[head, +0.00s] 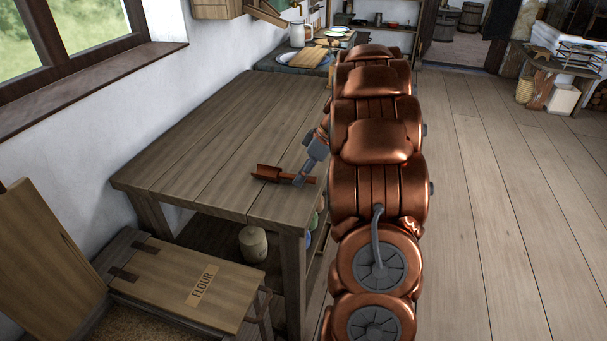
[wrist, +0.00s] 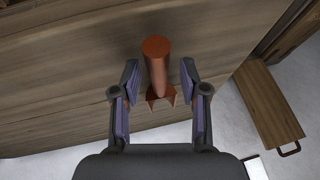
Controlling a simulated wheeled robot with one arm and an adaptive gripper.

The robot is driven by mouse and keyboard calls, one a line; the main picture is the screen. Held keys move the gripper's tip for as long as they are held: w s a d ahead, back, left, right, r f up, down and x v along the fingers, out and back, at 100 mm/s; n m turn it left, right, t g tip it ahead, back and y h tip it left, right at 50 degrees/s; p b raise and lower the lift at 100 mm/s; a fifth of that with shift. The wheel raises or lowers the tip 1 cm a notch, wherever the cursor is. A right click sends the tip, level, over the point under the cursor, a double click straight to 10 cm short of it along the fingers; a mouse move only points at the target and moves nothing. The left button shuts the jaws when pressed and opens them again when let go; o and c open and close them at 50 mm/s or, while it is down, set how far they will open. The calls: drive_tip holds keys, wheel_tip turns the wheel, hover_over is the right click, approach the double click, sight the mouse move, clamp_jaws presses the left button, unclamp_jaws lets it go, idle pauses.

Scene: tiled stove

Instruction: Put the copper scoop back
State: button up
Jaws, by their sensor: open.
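The copper scoop (head: 268,173) lies on the wooden table (head: 190,150), near its front right corner. In the wrist view the scoop (wrist: 155,60) shows as a reddish-brown piece between my two fingers. My gripper (head: 301,179) reaches down to the scoop from above on its right side. In the wrist view my gripper (wrist: 158,75) is open, with one finger on each side of the scoop and a visible gap to each. Whether the scoop touches the tabletop right under the fingers is hidden.
A wooden flour bin (head: 195,283) labelled FLOUR stands in front of the table, with flour-like stuff showing at its lower edge. A small pot (head: 253,244) sits on the shelf under the table. Plates and a mug (head: 297,34) stand farther back. The plank floor at right is clear.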

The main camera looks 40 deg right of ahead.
drive_tip(key=shift+r+p, duration=0.3)
drive_tip(key=shift+r, duration=0.25)
drive_tip(key=b+v, duration=0.1)
drive_tip(key=v, duration=1)
drive_tip(key=shift+s+d+b, duration=0.2)
drive_tip(key=shift+b, duration=0.1)
drive_tip(key=s+a+f+m+g+h, duration=0.1)
drive_tip(key=s+a+m+g, duration=0.15)
drive_tip(key=a, duration=0.95)
drive_tip(key=s+a+f+m+g, duration=0.1)
drive_tip(key=s+a, duration=0.3)
drive_tip(key=a, duration=0.8)
drive_tip(key=s+a+f+h, duration=0.1)
drive_tip(key=s+a+f, duration=0.1)
drive_tip(key=s, duration=0.4)
drive_tip(key=s+a+f+m+g+h, duration=0.1)
drive_tip(key=s+a+f, duration=0.1)
drive_tip(key=s+a, duration=0.2)
drive_tip(key=s+a+f+m+g+h, duration=0.1)
drive_tip(key=s+a, duration=0.3)
drive_tip(key=s, duration=0.6)
drive_tip(key=shift+x, duration=0.9)
drive_tip(key=shift+w, duration=0.15)
